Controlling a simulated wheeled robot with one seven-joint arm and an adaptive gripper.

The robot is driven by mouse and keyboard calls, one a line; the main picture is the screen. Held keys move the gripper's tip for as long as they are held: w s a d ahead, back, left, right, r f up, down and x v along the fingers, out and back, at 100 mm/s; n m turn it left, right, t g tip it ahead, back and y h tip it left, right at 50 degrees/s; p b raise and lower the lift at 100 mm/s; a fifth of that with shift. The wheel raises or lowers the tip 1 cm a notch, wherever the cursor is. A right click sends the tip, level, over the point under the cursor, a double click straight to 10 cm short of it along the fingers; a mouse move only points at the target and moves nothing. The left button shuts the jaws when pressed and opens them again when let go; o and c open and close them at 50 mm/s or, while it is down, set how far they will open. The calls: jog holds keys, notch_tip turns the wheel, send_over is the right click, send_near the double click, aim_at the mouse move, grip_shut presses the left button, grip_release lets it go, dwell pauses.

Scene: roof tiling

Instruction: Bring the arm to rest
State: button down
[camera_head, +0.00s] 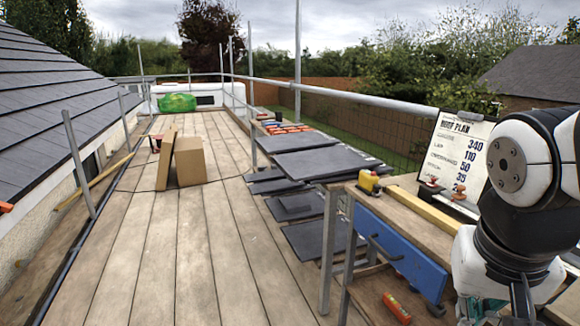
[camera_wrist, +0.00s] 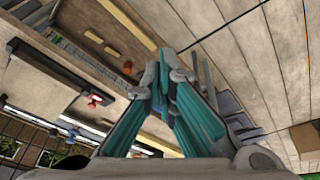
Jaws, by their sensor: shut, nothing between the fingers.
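My gripper (camera_wrist: 165,72) shows in the wrist view with its two teal-sided fingers brought together at the tips. It is shut with nothing held between the fingers. In the head view my arm is folded at the right edge, and only a small teal part of the gripper (camera_head: 482,308) shows at the bottom; its fingertips are out of that view. The gripper hangs beside the wooden workbench (camera_head: 408,192), and I cannot tell its exact height.
Dark slates (camera_head: 325,162) lie on a stand and on the deck beside the bench. A yellow tool (camera_head: 368,182), a roof plan board (camera_head: 455,155) and a blue panel (camera_head: 398,245) are near my arm. Cardboard pieces (camera_head: 188,162) stand mid-deck. The deck's (camera_head: 160,265) near left is clear.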

jog(key=s+a+f+n+g+y, duration=0.1)
jog(key=s+a+n, duration=0.1)
jog(key=s, duration=0.5)
jog(key=s+a+f+n+g+y, duration=0.1)
jog(key=s+a+n, duration=0.1)
jog(key=s, duration=0.5)
notch_tip(320, 180, up, 26)
jog(key=t+p, duration=0.3)
jog(key=p, duration=2.1)
jog(key=shift+w+d, duration=0.25)
jog(key=shift+d, duration=0.15)
